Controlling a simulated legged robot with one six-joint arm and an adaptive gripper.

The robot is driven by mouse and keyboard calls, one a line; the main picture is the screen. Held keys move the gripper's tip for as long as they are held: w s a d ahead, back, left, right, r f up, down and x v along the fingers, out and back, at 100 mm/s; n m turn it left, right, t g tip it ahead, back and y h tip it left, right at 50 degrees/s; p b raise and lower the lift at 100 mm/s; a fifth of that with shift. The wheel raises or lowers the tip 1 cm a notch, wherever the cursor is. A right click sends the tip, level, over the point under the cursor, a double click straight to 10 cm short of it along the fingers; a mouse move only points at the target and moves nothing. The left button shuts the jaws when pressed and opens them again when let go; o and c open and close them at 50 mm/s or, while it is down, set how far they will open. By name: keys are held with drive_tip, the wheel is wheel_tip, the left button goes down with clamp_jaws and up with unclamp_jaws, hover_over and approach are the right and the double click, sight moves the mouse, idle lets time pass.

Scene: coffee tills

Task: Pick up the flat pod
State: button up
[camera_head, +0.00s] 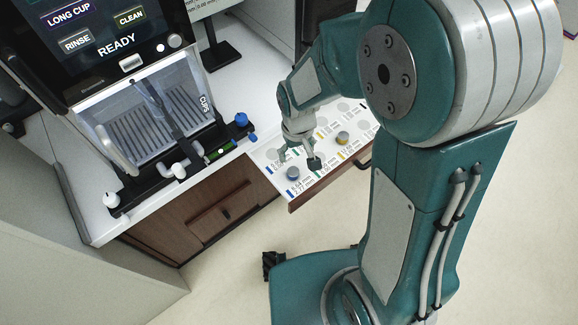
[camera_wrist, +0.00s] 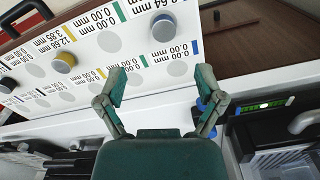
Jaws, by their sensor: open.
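Three small round pods stand on a white labelled panel (camera_head: 268,157) in a pulled-out drawer. A blue-sided pod with a grey top (camera_head: 292,173) is at the near end; in the wrist view it is at the top (camera_wrist: 163,27). A yellow-sided pod (camera_head: 343,138) is farther along, at upper left in the wrist view (camera_wrist: 64,62). I cannot tell for sure which is the flat one. My gripper (camera_head: 298,160) is open and empty above the panel, beside the near blue pod; its fingers (camera_wrist: 160,85) straddle bare panel.
Printed grey circles and "mm" labels mark the panel's other spots. A coffee machine (camera_head: 150,110) with a cup bay stands left of the drawer, with blue knobs (camera_head: 241,119) at its near corner. The brown drawer front (camera_head: 325,185) borders open floor (camera_head: 225,285).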

sight(293, 172)
wheel_tip(293, 172, down, 5)
drive_tip(key=shift+f, duration=0.2)
drive_tip(key=shift+a+f, duration=0.2)
drive_tip(key=shift+f, duration=1.15)
drive_tip(key=shift+a+f, duration=0.15)
drive_tip(key=shift+f, duration=1.2)
drive_tip(key=c, duration=1.1)
